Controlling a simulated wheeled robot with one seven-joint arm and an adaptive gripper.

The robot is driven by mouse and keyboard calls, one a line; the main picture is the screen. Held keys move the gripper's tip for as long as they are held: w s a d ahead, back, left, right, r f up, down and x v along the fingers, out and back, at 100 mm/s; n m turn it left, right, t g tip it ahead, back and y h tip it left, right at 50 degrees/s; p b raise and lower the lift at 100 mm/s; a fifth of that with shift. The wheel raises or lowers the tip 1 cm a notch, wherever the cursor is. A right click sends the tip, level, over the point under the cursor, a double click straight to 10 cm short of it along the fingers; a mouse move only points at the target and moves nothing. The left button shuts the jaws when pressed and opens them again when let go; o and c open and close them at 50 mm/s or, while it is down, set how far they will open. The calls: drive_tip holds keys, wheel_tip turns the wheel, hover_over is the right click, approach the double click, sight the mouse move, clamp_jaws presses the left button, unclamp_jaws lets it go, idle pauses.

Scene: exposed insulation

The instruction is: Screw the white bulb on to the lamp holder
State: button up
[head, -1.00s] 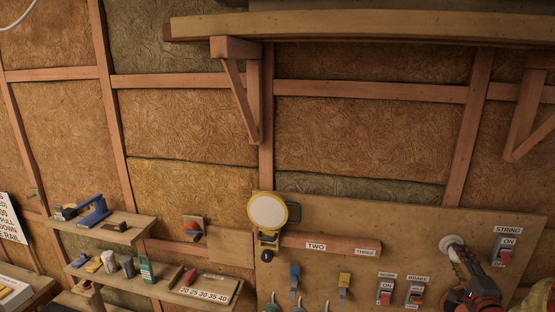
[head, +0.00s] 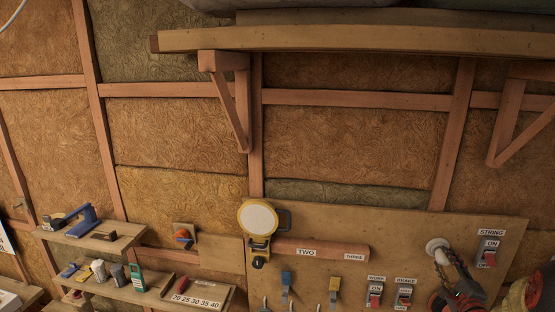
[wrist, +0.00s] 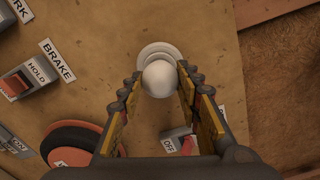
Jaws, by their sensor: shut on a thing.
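The white bulb (wrist: 158,79) sits between the fingertips of my gripper (wrist: 158,84) in the wrist view, with my gripper shut on it. The round white lamp holder (wrist: 157,50) is on the wooden panel right behind the bulb, and the bulb covers part of it. I cannot tell whether the bulb's base is seated in the holder. In the head view the lamp holder (head: 437,245) is at the right of the panel. My gripper (head: 446,262) reaches up to it from the lower right, and its fingers hide much of the bulb.
The STRING switch (head: 488,252) is right of the holder. The BRAKE switch (head: 404,293) and WORK switch (head: 376,290) are to its lower left. A red round device (wrist: 72,145) is close to my gripper's left side. A wooden shelf (head: 340,38) runs above.

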drive_tip(key=shift+r+m+p, duration=0.15)
drive_tip(key=shift+m+p, duration=0.5)
drive_tip(key=shift+m, duration=0.35)
drive_tip(key=o, duration=0.8)
drive_tip(key=shift+o, duration=0.4)
drive_tip(key=v, duration=1.1)
drive_tip(key=shift+s+a, duration=0.2)
drive_tip(key=shift+s, duration=0.2)
